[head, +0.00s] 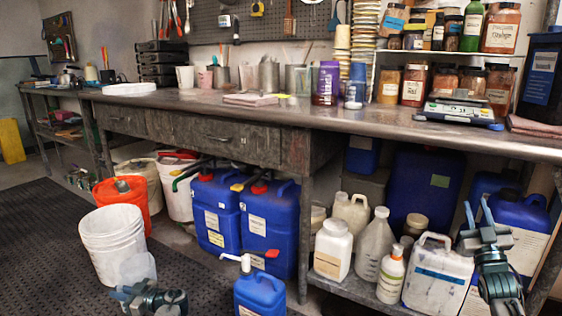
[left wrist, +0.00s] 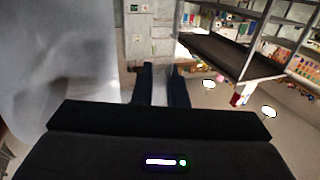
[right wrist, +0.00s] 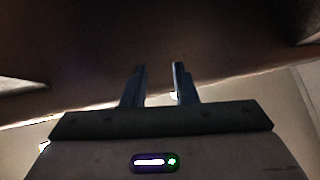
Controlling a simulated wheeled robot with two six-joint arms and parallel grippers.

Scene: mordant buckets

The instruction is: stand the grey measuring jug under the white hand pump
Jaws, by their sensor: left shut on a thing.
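The grey measuring jug (head: 138,267) is translucent and stands out in front of the white bucket, low in the head view. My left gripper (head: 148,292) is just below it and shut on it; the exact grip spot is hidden. In the left wrist view the jug (left wrist: 50,60) fills the left side as a blurred grey shape. The white hand pump (head: 243,261) sits on a small blue canister (head: 260,293) to the right of the jug and apart from it. My right gripper (head: 484,238) is open and empty before the lower shelf at the right.
The white bucket (head: 113,240) and an orange bucket (head: 124,190) stand at the left. Large blue canisters (head: 270,222) stand behind the pump. A shelf holds white bottles (head: 334,248) and a white canister (head: 438,275). The workbench (head: 330,118) overhangs these. Some dark mat (head: 40,250) is clear at left.

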